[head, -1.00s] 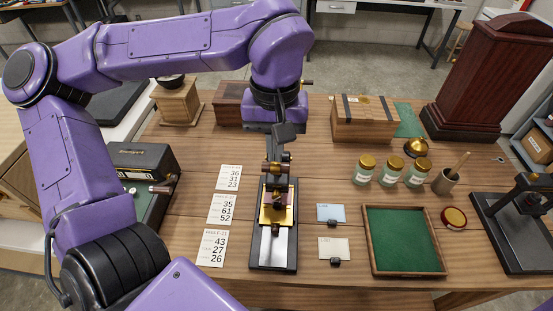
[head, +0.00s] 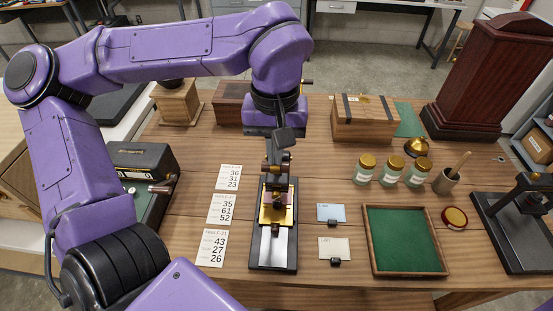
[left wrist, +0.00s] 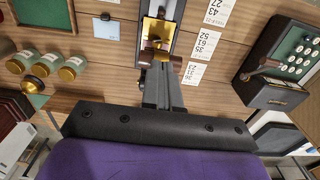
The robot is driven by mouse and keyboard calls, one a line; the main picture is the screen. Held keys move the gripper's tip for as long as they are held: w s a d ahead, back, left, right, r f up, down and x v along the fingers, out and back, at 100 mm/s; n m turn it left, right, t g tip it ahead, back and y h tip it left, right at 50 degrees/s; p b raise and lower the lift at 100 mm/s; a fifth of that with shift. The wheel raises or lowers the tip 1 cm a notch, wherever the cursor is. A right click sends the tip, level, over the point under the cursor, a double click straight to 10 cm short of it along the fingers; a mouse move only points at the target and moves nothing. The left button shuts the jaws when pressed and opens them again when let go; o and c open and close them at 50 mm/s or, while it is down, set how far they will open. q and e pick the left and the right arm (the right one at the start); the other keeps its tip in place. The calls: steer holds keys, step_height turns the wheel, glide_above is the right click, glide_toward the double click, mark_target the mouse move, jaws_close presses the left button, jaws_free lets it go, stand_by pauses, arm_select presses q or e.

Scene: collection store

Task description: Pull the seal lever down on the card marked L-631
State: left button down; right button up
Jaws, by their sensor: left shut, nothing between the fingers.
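The seal press (head: 279,246) stands on the table's middle, with a dark base, a brass body and a pale plate at its front. Its lever (head: 278,169) has a brown cross handle at the top; it also shows in the left wrist view (left wrist: 160,57). My left gripper (head: 276,157) is shut and empty, right at the lever handle from behind; I cannot tell whether they touch. A blue card (head: 331,212) and a cream card (head: 334,246) lie to the right of the press, each with a small black clip. Their writing is too small to read. My right gripper is out of view.
Number sheets (head: 221,209) lie left of the press. A green-lined tray (head: 404,271), several jars (head: 390,171) and a brass bell (head: 417,147) are on the right. A dark keyed machine (head: 145,165) stands at the left. A wooden box (head: 364,124) stands behind.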

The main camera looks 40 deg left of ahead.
arm_select(q)
steer(key=shift+f, duration=0.45)
steer(key=shift+s+d+f+b, duration=0.2)
steer(key=shift+s+f+b, duration=0.1)
steer(key=shift+f, duration=0.25)
steer(key=shift+s+d+f+b, duration=0.2)
steer(key=shift+s+f+b, duration=0.1)
steer(key=shift+f, duration=0.2)
steer(key=shift+s+d+f+b, duration=0.2)
steer(key=shift+f+b, duration=0.1)
steer(key=shift+f, duration=0.25)
steer(key=shift+s+d+f+b, duration=0.1)
steer(key=shift+s+f+b, duration=0.15)
steer(key=shift+f, duration=0.3)
steer(key=shift+s+d+f+b, duration=0.15)
steer(key=shift+f+b, duration=0.3)
steer(key=shift+f, duration=0.7)
